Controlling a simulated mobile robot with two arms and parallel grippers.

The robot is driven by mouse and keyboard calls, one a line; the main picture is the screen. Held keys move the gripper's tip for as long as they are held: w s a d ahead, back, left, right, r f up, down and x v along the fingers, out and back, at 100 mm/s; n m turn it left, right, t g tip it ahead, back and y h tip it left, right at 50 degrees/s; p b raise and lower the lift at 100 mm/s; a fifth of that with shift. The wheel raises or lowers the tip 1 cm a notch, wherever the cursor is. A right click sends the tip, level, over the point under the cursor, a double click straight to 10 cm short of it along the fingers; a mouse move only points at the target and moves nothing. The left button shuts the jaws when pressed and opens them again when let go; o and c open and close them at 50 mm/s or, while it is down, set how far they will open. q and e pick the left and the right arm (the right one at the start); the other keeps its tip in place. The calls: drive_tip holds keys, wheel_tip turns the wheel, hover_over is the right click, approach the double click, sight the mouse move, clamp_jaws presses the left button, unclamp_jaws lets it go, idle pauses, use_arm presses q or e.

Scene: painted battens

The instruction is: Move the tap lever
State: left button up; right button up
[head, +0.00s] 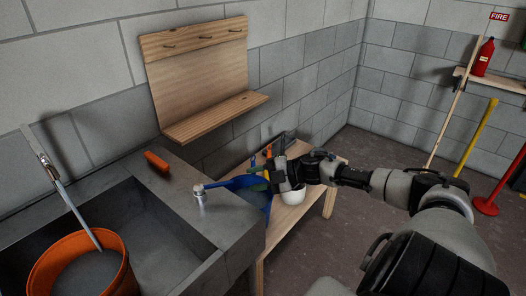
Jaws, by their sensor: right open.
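The tap (200,198) is a short metal post at the right end of the grey sink's (228,215) back ledge. Its blue lever (212,184) sticks out from the top toward the right. My right gripper (266,178) is open, to the right of the lever's end, over the wooden bench. Its fingers overlap coloured items behind them, so their exact gap and distance to the lever are hard to judge. I see no contact with the lever. My left gripper is not in view.
An orange bucket (82,272) with a long stick (70,205) stands in the sink. An orange block-like item (157,161) lies on the ledge. A blue bin (252,193) and a white pot (293,195) stand on the bench (318,192). A wooden shelf (215,118) is on the wall.

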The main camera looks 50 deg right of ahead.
drive_tip(key=shift+v, duration=1.2)
drive_tip(key=s+d+f+m+t+h, duration=0.1)
drive_tip(key=s+f+m+h, duration=0.2)
drive_tip(key=f, duration=0.6)
drive_tip(key=s+d+f+m+h, duration=0.1)
drive_tip(key=f+m+h, duration=0.25)
drive_tip(key=f, duration=0.45)
drive_tip(key=s+d+f+m+t+h, duration=0.1)
drive_tip(key=s+d+f+m+h, duration=0.2)
drive_tip(key=f, duration=0.6)
drive_tip(key=s+a+f+m+g+h, duration=0.1)
drive_tip(key=s+a+f+m+g, duration=0.15)
drive_tip(key=s+a+f, duration=0.35)
drive_tip(key=s+a+f+m+g+h, duration=0.1)
drive_tip(key=s+f+m+g, duration=0.2)
drive_tip(key=f, duration=0.6)
drive_tip(key=s+a+f+m+g, duration=0.1)
drive_tip(key=s+a+f+g, duration=0.2)
drive_tip(key=s+a+f, duration=0.3)
drive_tip(key=s+a+f+m+g, duration=0.2)
drive_tip(key=s+a+f, duration=0.4)
drive_tip(key=s+a, duration=0.8)
drive_tip(key=s+g, duration=0.1)
drive_tip(key=s, duration=0.3)
drive_tip(key=shift+s+g+y, duration=0.15)
drive_tip(key=shift+g+y, duration=0.2)
